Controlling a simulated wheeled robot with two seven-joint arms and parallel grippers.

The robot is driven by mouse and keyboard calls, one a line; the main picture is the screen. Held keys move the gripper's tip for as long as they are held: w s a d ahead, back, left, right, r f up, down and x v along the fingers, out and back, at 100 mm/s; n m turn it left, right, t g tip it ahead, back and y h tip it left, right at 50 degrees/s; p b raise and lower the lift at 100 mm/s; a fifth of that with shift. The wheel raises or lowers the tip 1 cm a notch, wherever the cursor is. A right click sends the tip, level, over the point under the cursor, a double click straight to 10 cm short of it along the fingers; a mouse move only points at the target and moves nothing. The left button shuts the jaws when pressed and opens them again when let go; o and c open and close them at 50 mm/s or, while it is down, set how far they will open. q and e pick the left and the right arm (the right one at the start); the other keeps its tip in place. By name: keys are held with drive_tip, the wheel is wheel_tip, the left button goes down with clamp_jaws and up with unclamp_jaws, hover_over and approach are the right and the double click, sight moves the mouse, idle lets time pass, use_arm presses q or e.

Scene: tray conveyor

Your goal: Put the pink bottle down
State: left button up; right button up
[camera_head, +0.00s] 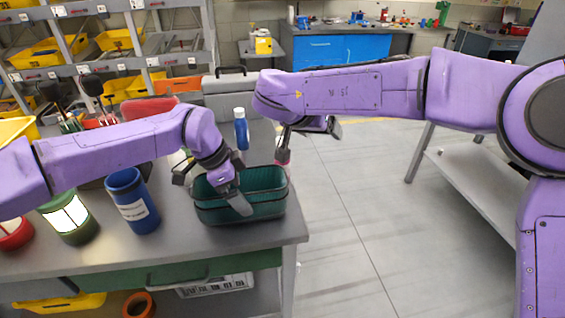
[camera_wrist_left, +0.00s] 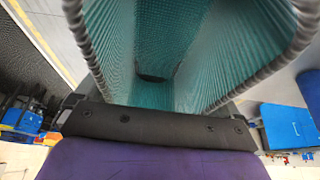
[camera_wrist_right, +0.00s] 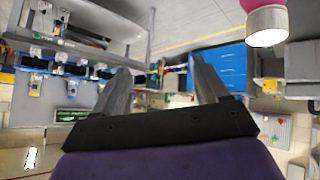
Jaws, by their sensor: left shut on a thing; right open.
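The pink bottle (camera_wrist_right: 263,22), with a white cap, shows at the top right edge of the right wrist view, partly cut off. It lies outside the fingers. In the head view a small part of the bottle (camera_head: 283,156) shows below my right gripper (camera_head: 308,127), behind the basket near the table's right edge; its base is hidden. My right gripper is open, with nothing between its spread fingers (camera_wrist_right: 160,88). My left gripper (camera_head: 218,190) is shut on the teal basket (camera_head: 243,216), whose ribbed inner walls (camera_wrist_left: 115,45) fill the left wrist view.
On the grey table (camera_head: 175,240) stand a blue canister (camera_head: 133,200), a lantern (camera_head: 68,217) and a blue bottle (camera_head: 241,130). Shelves with yellow bins (camera_head: 115,40) stand behind. Open floor (camera_head: 370,230) lies right of the table.

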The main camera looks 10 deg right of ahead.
sight(282, 138)
drive_tip(key=w+a+r+n+g+y, duration=0.1)
drive_tip(key=w+a+r+n+y, duration=0.15)
drive_tip(key=a+y, duration=0.5)
drive_tip(key=shift+n+h, duration=0.25)
drive_tip(key=shift+h, duration=0.6)
drive_tip(key=x, duration=0.3)
drive_tip(key=a+x, duration=0.1)
drive_tip(key=x, duration=0.3)
drive_tip(key=s+x, duration=0.1)
drive_tip(key=x, duration=0.2)
drive_tip(key=shift+a+f, duration=0.25)
drive_tip(key=shift+f, duration=0.3)
drive_tip(key=shift+s, duration=0.1)
drive_tip(key=c, duration=1.3)
wheel_tip(282, 138, up, 10)
drive_tip(key=shift+a+r, duration=0.1)
